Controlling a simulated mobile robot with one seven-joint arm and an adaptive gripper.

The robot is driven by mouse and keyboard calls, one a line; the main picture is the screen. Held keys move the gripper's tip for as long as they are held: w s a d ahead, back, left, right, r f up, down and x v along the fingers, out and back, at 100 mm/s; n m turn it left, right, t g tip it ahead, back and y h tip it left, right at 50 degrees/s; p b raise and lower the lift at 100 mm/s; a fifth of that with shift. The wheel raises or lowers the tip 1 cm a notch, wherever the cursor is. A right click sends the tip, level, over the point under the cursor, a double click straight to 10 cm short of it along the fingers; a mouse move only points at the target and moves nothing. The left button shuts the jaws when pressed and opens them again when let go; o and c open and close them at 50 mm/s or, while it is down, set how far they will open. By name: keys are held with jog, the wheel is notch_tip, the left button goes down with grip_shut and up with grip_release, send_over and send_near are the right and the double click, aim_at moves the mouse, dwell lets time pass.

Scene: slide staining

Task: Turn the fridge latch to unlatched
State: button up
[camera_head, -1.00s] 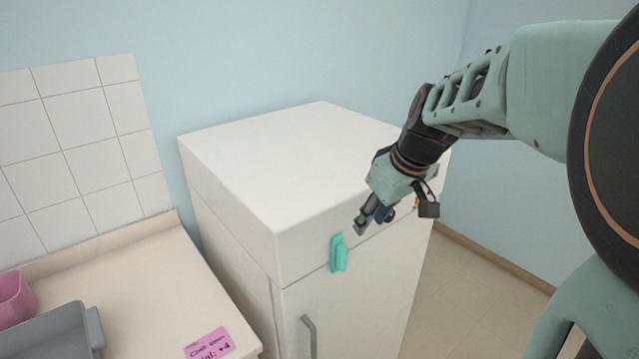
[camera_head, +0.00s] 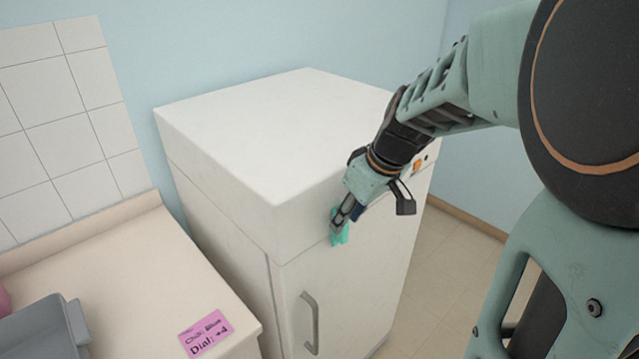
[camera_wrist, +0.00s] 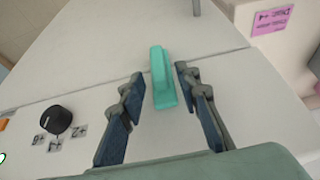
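The teal fridge latch (camera_wrist: 162,80) is on the front of the white fridge (camera_head: 350,290), across the seam between its top panel and its door. In the wrist view it lies between the two fingers of my gripper (camera_wrist: 156,88), with a gap on each side. The fingers are open and neither appears to touch it. In the head view my gripper (camera_head: 340,222) is at the latch (camera_head: 341,236) and covers part of it.
A grey door handle (camera_head: 310,322) is below the latch. A black dial (camera_wrist: 56,120) is on the fridge's top panel. A counter with a pink note (camera_head: 206,332) and a grey tray (camera_head: 45,330) stands at the left.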

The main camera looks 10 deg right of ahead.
jog(key=shift+w+a+f, duration=0.1)
jog(key=shift+w+f, duration=0.05)
jog(key=shift+f, duration=0.5)
grip_shut()
jog(key=shift+w+y, duration=0.1)
jog(key=shift+y, duration=0.2)
jog(key=shift+w+d+f+m+g+y+b, duration=0.3)
jog(key=shift+d+f+m+g+y+b, duration=0.35)
jog(key=shift+g+y, duration=1.15)
jog(key=shift+w+d+f+m+g+y+b, duration=0.35)
jog(key=shift+m+g+y, duration=0.45)
jog(key=shift+y, duration=2.15)
jog(key=shift+w+d+f+m+g+y+b, duration=0.3)
jog(key=shift+f+m+g+y, duration=0.65)
jog(key=shift+y, duration=1.4)
jog(key=shift+s+r+g, duration=0.1)
jog(key=shift+r+g, duration=0.25)
jog(key=shift+g, duration=0.1)
